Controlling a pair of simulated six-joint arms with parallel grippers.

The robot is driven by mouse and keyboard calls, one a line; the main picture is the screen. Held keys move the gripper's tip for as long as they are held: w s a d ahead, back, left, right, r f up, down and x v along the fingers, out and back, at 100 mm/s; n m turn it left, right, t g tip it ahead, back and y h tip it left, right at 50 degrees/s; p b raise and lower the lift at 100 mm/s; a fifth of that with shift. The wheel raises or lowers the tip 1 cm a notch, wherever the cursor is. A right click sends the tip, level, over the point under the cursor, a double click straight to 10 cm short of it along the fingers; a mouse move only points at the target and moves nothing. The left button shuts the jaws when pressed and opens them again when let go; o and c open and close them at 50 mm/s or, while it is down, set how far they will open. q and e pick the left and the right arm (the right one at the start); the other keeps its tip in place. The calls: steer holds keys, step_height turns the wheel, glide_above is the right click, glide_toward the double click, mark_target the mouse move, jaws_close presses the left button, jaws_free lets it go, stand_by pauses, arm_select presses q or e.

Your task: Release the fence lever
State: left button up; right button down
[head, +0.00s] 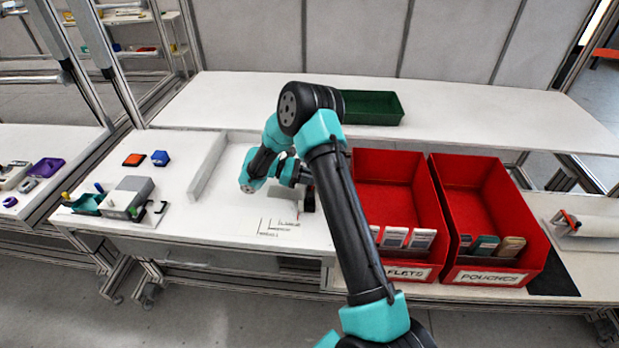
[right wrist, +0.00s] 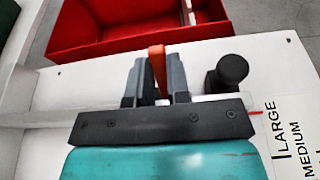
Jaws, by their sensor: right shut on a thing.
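The fence lever (right wrist: 157,66) is an upright red-orange bar in the right wrist view. It stands between the two grey fingers of my right gripper (right wrist: 157,82), which is shut on it. The lever's lower part is hidden by the gripper body. In the head view my right gripper (head: 303,180) is down at the right side of the white worktop, and my arm hides most of the lever there. A black round knob (right wrist: 232,70) stands beside the fingers, apart from them. My left gripper is in neither view.
Size markings (head: 280,228) are printed at the worktop's front. A long white rail (head: 207,166) lies to the left. Two red bins (head: 385,168) stand close on the right, and a green tray (head: 372,107) is behind. A grey device (head: 128,197) sits at far left.

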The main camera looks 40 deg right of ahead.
steer(key=c, duration=1.1)
jaws_free()
